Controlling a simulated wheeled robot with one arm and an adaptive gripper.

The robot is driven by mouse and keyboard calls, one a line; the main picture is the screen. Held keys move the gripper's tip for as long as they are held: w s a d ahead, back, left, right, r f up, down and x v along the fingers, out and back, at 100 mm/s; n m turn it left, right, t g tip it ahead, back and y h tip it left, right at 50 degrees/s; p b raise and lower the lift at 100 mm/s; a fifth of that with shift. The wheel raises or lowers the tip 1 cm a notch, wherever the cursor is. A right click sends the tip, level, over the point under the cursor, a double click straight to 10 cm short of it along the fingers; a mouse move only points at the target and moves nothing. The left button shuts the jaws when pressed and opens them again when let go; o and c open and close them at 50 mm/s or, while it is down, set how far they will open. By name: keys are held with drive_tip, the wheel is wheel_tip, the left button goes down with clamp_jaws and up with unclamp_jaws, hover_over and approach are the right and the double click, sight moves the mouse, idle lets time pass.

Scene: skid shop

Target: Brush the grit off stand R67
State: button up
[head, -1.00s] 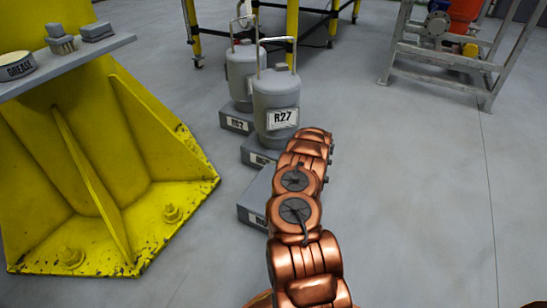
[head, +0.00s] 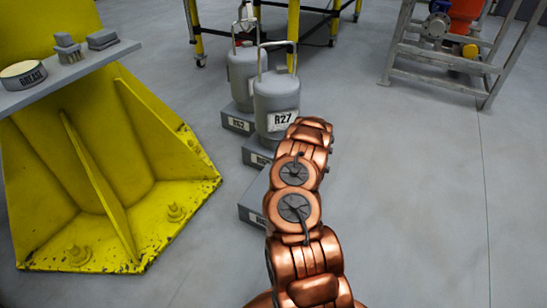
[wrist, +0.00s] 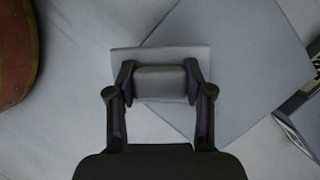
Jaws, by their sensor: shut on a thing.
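In the head view a low grey stand (head: 254,198) lies on the floor, partly hidden by my copper arm, with nothing seen on its bare part. Its label is cut off by the arm. Two more grey stands carry grey canisters; the rear stand's label (head: 238,124) is too small to read surely. In the wrist view my gripper (wrist: 160,84) is shut on a grey block with a wider flat plate (wrist: 160,54). Its underside is hidden. A flat grey square surface (wrist: 240,60) lies below it. No grit can be made out.
The front canister (head: 276,102) reads R27; another canister (head: 244,72) stands behind it. A yellow column base (head: 110,170) stands left, with a shelf (head: 60,75) holding a grease tin (head: 23,75), a brush (head: 67,48) and a grey block (head: 102,40).

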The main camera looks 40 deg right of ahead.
drive_tip(key=shift+r+p, duration=0.7)
drive_tip(key=shift+r, duration=0.65)
